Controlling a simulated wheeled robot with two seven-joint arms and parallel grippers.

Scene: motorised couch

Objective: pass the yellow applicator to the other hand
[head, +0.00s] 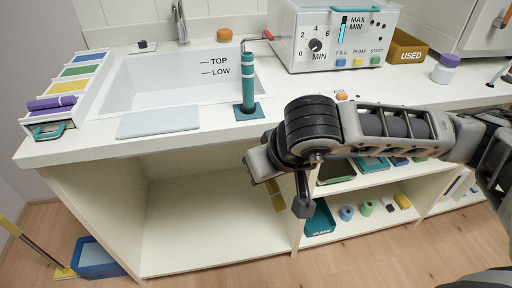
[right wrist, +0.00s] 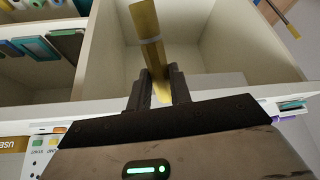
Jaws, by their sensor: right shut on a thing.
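The yellow applicator (right wrist: 145,22) is a yellow stick with a pale band. In the right wrist view my right gripper (right wrist: 158,88) is shut on it, with the two fingers on either side of its lower part. In the head view my right arm reaches in from the right, in front of the counter, and hides most of the gripper. A yellow part of the applicator (head: 275,194) shows below the wrist, in front of the open cabinet. My left gripper is not in view.
The white counter holds a sink (head: 185,80), a teal upright cylinder (head: 248,82), a control box (head: 330,40) and a drawer rack (head: 72,88). Shelves below hold a teal bin (head: 319,220) and small rolls. A blue bucket (head: 97,258) stands on the floor at left.

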